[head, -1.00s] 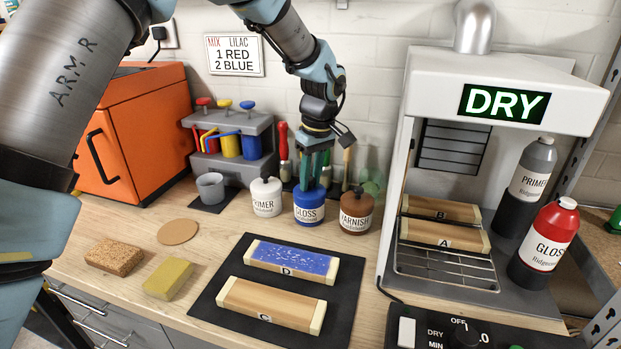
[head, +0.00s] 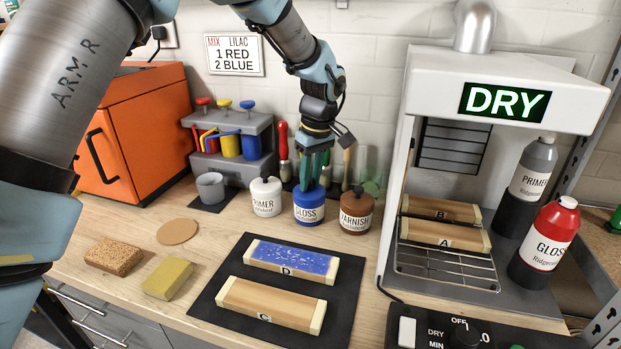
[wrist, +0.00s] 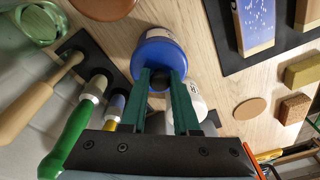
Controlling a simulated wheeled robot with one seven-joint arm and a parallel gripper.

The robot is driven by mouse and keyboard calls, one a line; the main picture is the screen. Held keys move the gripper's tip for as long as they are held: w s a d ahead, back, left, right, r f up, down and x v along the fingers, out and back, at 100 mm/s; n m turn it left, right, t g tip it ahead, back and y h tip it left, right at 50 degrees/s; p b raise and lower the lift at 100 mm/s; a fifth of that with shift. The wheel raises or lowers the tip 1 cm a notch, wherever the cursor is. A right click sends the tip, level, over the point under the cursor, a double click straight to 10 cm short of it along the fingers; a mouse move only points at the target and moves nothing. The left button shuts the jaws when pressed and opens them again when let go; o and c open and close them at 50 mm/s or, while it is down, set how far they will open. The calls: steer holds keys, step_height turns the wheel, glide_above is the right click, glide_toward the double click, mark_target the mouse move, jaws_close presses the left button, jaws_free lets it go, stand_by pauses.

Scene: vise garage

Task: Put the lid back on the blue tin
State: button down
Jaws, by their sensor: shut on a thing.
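The blue tin (head: 309,213), labelled GLOSS, stands upright on the bench between the white primer tin and the brown varnish tin. My gripper (head: 313,186) points down over it with its green fingers at the tin's top. In the wrist view the fingers (wrist: 162,80) are closed on the dark knob of the blue lid (wrist: 157,52). The lid appears to rest on the tin. Its rim is partly hidden by the fingers, so I cannot tell whether it sits fully flush.
The primer tin (head: 266,198) and varnish tin (head: 356,210) stand close on either side. Brushes (wrist: 75,125) stand behind. Block D (head: 291,262), wet blue on top, and block C (head: 271,304) lie on a black mat (head: 222,291) in front. A drying cabinet (head: 400,150) stands right.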

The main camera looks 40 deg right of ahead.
stand_by(0.8)
steer(key=shift+c, duration=0.5)
jaws_free()
steer(key=shift+r+p, duration=2.15)
steer(key=shift+r, duration=1.35)
jaws_close()
